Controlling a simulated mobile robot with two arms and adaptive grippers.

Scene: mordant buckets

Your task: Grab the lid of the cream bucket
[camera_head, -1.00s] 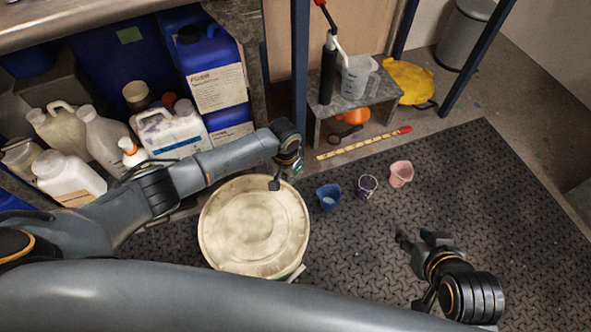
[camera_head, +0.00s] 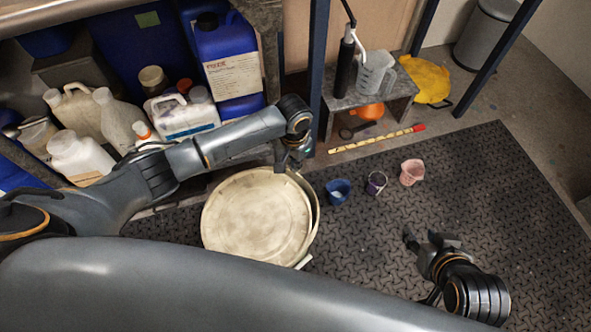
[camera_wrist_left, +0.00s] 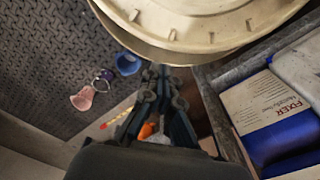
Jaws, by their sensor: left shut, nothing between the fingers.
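The cream lid (camera_head: 257,217) lies over the cream bucket (camera_head: 314,212), shifted left of it, so the bucket's rim shows along the right side. My left gripper (camera_head: 285,168) is at the lid's far edge, shut with nothing held. In the left wrist view its fingers (camera_wrist_left: 157,78) are close together just beside the rim; whether they touch it I cannot tell. My right gripper (camera_head: 430,243) is open and empty above the mat, right of the bucket.
A blue cup (camera_head: 338,192), a purple-banded small bucket (camera_head: 376,183) and a pink bucket (camera_head: 411,172) stand right of the cream bucket. Bottles and a blue canister (camera_head: 225,60) crowd the shelf at left. A dark table leg (camera_head: 318,70) rises behind. The textured mat (camera_head: 500,200) is clear at right.

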